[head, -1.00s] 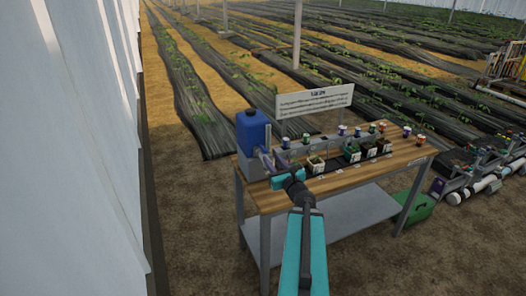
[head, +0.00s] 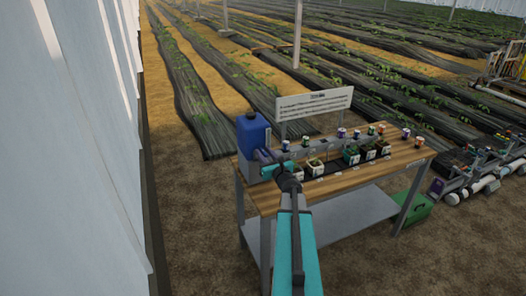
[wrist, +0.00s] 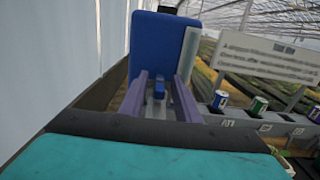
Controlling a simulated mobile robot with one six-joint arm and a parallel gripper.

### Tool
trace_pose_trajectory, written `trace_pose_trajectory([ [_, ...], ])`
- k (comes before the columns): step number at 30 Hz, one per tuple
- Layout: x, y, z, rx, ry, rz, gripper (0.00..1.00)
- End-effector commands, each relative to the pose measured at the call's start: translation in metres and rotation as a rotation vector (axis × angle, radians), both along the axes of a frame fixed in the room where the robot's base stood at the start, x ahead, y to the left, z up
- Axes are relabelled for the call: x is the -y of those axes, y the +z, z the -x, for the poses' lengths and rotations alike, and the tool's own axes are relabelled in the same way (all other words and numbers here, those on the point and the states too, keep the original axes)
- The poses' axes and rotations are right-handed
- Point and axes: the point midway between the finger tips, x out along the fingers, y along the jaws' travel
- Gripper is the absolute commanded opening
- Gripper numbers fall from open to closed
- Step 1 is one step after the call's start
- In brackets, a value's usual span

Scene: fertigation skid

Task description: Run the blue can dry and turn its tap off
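The blue can (head: 252,133) stands on the left end of the wooden bench, and it fills the middle of the wrist view (wrist: 165,45). Its small blue tap (wrist: 159,88) shows low on the can's front. My gripper (head: 266,156) is right in front of the can. In the wrist view, the two purple fingers of my gripper (wrist: 161,88) are apart, with the tap between them in the picture. I see gaps on both sides of the tap. Whether the fingertips reach past it is unclear. The can's liquid level is not readable.
The bench top (head: 350,180) holds small pots (head: 315,167) and several small cans along a grey rail right of my gripper. A white sign (head: 314,104) stands behind. A green crate (head: 412,215) is below at right. A white wall (head: 70,150) rises at left.

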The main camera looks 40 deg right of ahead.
Motion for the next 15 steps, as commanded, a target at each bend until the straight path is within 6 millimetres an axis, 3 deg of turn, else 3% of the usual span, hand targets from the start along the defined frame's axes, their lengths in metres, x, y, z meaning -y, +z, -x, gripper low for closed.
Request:
trace_pose_trajectory([
  [6,0.0043,0.0002,-0.0111,0.000,0.001,-0.001,0.30],
  [15,0.0047,-0.0001,-0.0123,0.000,0.000,0.000,0.30],
])
